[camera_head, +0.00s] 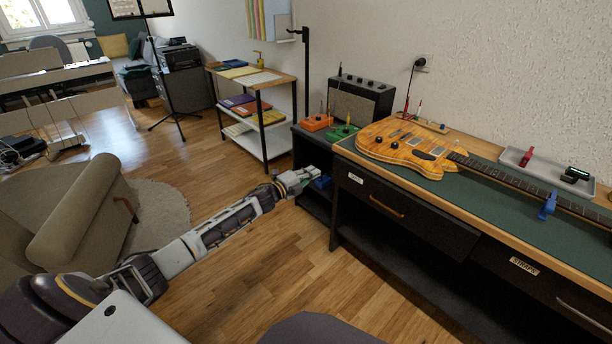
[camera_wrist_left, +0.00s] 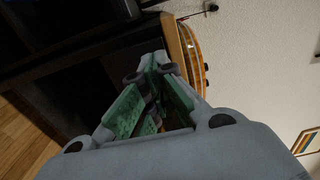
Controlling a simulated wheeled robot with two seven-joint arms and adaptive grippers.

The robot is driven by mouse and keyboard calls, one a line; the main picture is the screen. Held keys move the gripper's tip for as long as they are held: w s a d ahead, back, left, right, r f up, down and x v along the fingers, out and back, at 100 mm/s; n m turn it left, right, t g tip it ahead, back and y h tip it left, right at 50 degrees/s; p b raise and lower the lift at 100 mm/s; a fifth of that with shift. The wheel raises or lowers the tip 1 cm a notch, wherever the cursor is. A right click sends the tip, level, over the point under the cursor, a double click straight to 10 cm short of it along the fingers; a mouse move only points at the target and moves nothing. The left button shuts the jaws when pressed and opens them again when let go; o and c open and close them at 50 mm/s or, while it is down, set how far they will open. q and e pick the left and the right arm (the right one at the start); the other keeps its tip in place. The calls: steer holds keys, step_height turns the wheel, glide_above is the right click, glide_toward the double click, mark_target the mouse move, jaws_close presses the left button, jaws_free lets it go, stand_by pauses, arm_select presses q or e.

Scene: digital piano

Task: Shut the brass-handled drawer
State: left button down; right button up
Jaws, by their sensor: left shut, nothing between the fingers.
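The black drawer front (camera_head: 425,222) with a brass handle (camera_head: 387,205) is under the left part of the workbench. It seems to stand out a little from the drawer front beside it, but how far is hard to tell. My left gripper (camera_head: 308,174) is shut and empty, left of the drawer's left end and apart from the handle. In the left wrist view its green-padded fingers (camera_wrist_left: 157,68) meet at the tips, pointing at the dark furniture and the bench edge. My right gripper is out of view.
A second drawer labelled STRAPS (camera_head: 525,265) has a steel handle. An orange guitar (camera_head: 410,145) lies on the green mat above. A low black shelf (camera_head: 310,150) with pedals stands left of the bench, close to my gripper. Open wood floor (camera_head: 265,270) lies in front.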

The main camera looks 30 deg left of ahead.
arm_select(q)
steer(key=shift+v, duration=1.35)
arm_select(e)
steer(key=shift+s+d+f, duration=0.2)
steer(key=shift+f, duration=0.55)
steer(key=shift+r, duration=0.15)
